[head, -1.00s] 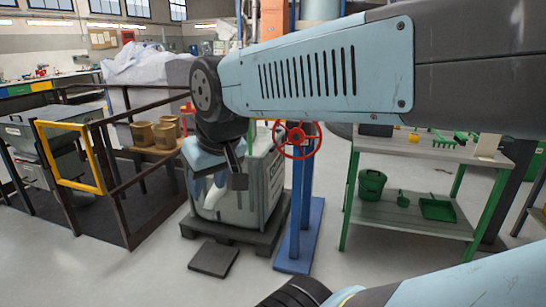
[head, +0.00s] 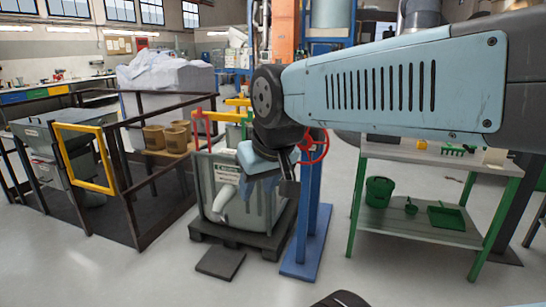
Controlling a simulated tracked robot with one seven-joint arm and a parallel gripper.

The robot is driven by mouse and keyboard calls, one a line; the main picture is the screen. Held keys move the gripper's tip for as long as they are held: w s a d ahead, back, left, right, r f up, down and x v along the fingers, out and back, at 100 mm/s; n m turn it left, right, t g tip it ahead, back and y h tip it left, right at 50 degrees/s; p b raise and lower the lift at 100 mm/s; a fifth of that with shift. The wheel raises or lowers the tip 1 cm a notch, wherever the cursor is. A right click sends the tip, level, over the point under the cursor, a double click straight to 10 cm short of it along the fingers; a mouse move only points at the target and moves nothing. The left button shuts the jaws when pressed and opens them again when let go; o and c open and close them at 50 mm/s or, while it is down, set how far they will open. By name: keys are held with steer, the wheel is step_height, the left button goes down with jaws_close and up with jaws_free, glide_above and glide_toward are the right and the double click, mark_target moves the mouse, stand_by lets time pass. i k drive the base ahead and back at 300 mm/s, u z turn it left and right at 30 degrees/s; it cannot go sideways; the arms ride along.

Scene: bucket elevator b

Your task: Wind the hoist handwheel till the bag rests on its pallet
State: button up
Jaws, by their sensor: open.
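The red hoist handwheel (head: 319,152) is on a blue post (head: 312,210), partly hidden behind my arm. The grey bag (head: 225,187), with a label and a pale spout, is over a dark pallet (head: 262,244); I cannot tell whether it rests on it or hangs just above. Red and yellow lifting parts (head: 213,118) stand above the bag. My gripper (head: 272,190) hangs in front of the bag's right side, left of and below the handwheel. It is open and appears empty, its fingers only partly clear.
A dark flat slab (head: 220,262) lies on the floor before the pallet. A yellow frame (head: 84,158) and dark railings stand at left, with brown pots (head: 176,136) behind. A green-legged bench (head: 430,155) stands at right.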

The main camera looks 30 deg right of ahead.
mark_target(307, 142)
steer(key=z, duration=0.1)
steer(key=i, duration=1)
steer(key=u, duration=0.1)
